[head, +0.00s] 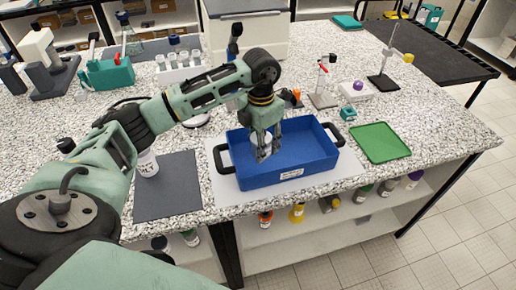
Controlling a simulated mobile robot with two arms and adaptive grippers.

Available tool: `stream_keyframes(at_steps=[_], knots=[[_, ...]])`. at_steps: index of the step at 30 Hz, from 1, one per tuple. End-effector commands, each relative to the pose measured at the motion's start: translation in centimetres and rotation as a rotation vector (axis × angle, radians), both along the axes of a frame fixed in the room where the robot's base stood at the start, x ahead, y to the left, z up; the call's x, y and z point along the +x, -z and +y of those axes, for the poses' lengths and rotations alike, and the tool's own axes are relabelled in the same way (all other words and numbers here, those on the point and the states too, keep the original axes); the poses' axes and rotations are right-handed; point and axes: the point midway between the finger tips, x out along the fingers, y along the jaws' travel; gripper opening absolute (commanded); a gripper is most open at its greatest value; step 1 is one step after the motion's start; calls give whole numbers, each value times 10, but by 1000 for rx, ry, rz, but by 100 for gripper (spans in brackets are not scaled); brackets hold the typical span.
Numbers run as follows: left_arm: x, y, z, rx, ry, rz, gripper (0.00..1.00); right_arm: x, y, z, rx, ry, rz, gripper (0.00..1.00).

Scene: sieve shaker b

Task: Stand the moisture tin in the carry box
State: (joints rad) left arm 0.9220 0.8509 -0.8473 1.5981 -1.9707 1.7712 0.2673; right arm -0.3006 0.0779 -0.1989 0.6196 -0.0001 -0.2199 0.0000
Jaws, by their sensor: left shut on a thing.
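The blue carry box (293,172) stands on a white sheet near the bench's front edge, with a black handle at each end. My left gripper (264,154) points down inside the left part of the box. It is shut on a small pale tin (260,138), which I take to be the moisture tin. The fingers hide much of the tin, and I cannot tell whether it touches the box floor. My right gripper is not in view.
A dark mat (167,190) lies left of the box, with a white labelled tub (147,163) at its upper edge. A green tray (380,142) lies to the right. A rack of bottles (178,70) and small stands (323,97) are behind.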

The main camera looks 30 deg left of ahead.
Motion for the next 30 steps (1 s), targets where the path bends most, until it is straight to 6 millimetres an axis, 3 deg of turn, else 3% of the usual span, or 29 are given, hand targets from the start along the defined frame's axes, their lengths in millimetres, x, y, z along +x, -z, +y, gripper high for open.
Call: stream_keyframes(at_steps=[4, 15, 26, 27, 30], knots=[[2, 7, 12, 0, 0, 0, 16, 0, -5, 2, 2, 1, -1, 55], [2, 47, 13, -1, 2, 0, 16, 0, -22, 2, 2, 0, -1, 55], [2, 53, 13, 0, 2, -1, 16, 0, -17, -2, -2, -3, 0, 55], [2, 52, 13, 0, 2, -1, 43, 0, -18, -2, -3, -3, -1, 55], [2, 51, 13, 0, 2, -1, 52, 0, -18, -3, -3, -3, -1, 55]])
